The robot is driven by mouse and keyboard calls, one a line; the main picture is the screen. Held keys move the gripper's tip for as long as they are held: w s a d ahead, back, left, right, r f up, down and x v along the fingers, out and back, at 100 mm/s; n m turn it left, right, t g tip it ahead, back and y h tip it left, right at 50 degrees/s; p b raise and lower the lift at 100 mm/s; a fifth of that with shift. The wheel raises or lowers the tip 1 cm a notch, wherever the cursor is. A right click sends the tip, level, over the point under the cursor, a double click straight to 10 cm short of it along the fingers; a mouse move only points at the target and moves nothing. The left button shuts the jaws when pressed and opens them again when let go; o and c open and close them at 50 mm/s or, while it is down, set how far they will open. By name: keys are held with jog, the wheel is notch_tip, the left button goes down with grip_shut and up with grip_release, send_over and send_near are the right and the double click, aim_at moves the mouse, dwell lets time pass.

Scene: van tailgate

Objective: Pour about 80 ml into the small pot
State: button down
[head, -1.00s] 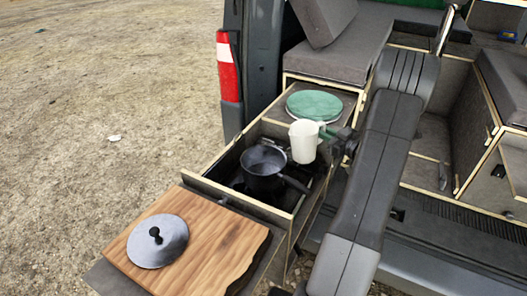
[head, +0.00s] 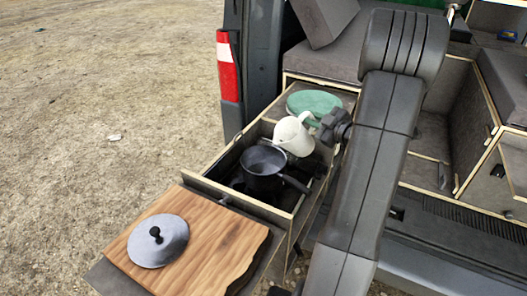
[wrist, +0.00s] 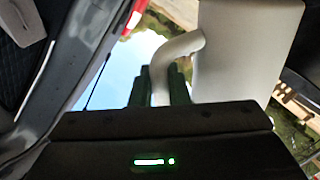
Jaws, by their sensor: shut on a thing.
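The small pot (head: 263,160) is dark, with a long handle to the lower right, and stands in the pulled-out kitchen drawer. The cream-white jug (head: 291,137) is tilted just behind and to the right of the pot, close to its rim. No liquid or stream is visible, and the jug's inside is hidden. My gripper (head: 326,127) is shut on the jug's handle, to the right of the jug. In the wrist view the gripper fingers (wrist: 163,85) close around the curved handle, and the jug body (wrist: 240,55) fills the upper right.
A wooden board (head: 215,243) with a grey lid (head: 158,240) on it lies in front of the drawer. A green round thing (head: 313,102) lies on the unit behind the jug. The drawer walls (head: 235,192) surround the pot. Open ground lies to the left.

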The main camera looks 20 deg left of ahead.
aim_at(305, 113)
jog(key=shift+s+a+r+n+h, duration=0.1)
jog(key=shift+s+a+r+n, duration=0.15)
jog(key=shift+r+n, duration=0.3)
jog(key=shift+s+a+r+n+h, duration=0.15)
jog(key=shift+s+r+n, duration=0.2)
jog(key=shift+r, duration=0.4)
jog(key=shift+s+a+r+n+h, duration=0.1)
jog(key=shift+s+a+r+n, duration=0.15)
jog(key=shift+r+n, duration=0.35)
jog(key=shift+s+a+r, duration=0.1)
jog(key=shift+s+r, duration=0.1)
jog(key=shift+r, duration=0.15)
jog(key=shift+s+a+r+n, duration=0.3)
jog(key=shift+s+r+n, duration=0.1)
jog(key=shift+r+n, duration=0.25)
dwell(1.4)
jog(key=shift+f, duration=0.1)
